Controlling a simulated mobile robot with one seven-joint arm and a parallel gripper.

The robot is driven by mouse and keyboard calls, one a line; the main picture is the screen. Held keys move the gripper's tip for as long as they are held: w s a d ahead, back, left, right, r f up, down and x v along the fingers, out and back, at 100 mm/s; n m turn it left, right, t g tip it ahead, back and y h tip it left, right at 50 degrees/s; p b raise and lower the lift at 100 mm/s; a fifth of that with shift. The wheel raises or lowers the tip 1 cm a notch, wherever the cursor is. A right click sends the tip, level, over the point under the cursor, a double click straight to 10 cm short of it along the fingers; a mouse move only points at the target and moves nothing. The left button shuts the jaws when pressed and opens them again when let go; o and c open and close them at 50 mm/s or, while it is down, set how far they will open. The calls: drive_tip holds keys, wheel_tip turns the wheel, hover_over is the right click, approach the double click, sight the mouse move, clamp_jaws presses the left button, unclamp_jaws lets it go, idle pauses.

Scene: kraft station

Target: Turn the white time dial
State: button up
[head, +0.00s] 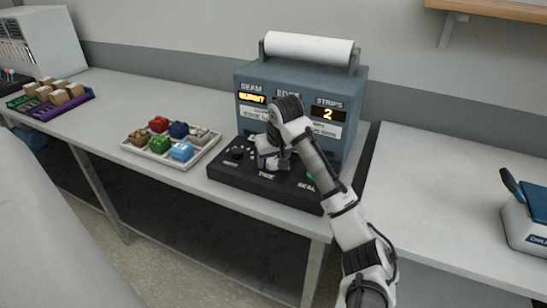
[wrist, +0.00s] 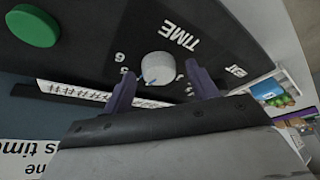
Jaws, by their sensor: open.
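The white time dial (wrist: 159,68) sits on the black control panel (wrist: 90,45) in the wrist view, below the word TIME, with a blue pointer mark on its lower left edge. Printed numbers stand around it. My gripper (wrist: 163,85) is open, with one purple finger on each side of the dial and a visible gap to each. In the head view my gripper (head: 272,160) is low over the panel (head: 285,190), and my arm and gripper hide the dial there.
A green button (wrist: 33,25) is left of the dial in the wrist view. A dark knob (head: 237,153) is at the panel's left. The blue-grey machine (head: 352,100) rises behind, showing "2" under STRIPS. A tray (head: 150,156) of coloured blocks stands left of the panel.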

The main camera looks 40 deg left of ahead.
drive_tip(key=c, duration=1)
drive_tip(key=shift+r+n+g+p, duration=0.15)
drive_tip(key=shift+n+g+p, duration=0.35)
drive_tip(key=shift+n+p, duration=0.55)
drive_tip(key=shift+w+n+g+y+p, duration=0.15)
drive_tip(key=shift+n+g+y+p, duration=0.3)
drive_tip(key=shift+n, duration=1.3)
drive_tip(key=o, duration=1)
drive_tip(key=shift+h, duration=0.25)
